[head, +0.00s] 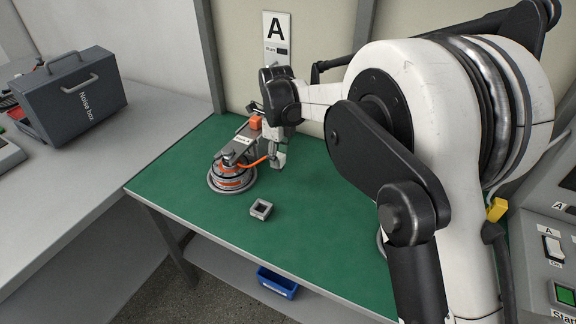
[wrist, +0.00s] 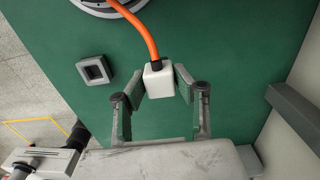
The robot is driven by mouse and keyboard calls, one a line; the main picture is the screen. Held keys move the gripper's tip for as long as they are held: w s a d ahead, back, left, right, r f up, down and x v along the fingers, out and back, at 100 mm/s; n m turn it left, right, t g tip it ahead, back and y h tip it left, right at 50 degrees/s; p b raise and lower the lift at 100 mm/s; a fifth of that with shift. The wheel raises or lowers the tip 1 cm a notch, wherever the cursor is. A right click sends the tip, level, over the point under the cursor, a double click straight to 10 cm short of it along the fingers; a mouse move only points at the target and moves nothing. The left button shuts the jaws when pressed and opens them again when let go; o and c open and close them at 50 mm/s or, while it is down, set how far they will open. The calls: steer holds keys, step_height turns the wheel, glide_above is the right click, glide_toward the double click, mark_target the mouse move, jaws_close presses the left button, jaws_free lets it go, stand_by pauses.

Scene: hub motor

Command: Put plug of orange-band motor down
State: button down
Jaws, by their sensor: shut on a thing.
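The orange-band motor (head: 232,179) stands on the green mat, a round grey hub with an orange stripe. Its orange cable (wrist: 140,25) runs to a white block-shaped plug (wrist: 159,82). My gripper (wrist: 160,75) is shut on the plug, with one finger on each side of it. In the head view my gripper (head: 279,158) is right of the motor, low over the mat. Whether the plug touches the mat is unclear. A square grey socket (head: 261,209) with a dark opening sits empty in front of the motor; it also shows in the wrist view (wrist: 95,70), left of the plug.
The green mat (head: 180,185) is clear around the socket. A grey noise box (head: 70,95) stands on the left bench. A blue bin (head: 277,283) is below the table. A control panel (head: 555,250) is at right. My arm covers the table's right side, where a grey rim shows partly.

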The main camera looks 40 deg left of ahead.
steer(key=shift+w+d+f, duration=0.2)
steer(key=shift+w+f, duration=0.2)
steer(key=shift+w, duration=0.2)
steer(key=shift+w+d+f, duration=0.2)
steer(key=shift+w+f, duration=0.15)
steer(key=shift+w, duration=0.2)
steer(key=shift+f, duration=2)
steer(key=shift+f, duration=0.15)
steer(key=c, duration=1.4)
jaws_free()
steer(key=shift+o, duration=0.2)
step_height(320, 180, up, 12)
steer(key=shift+r, duration=0.2)
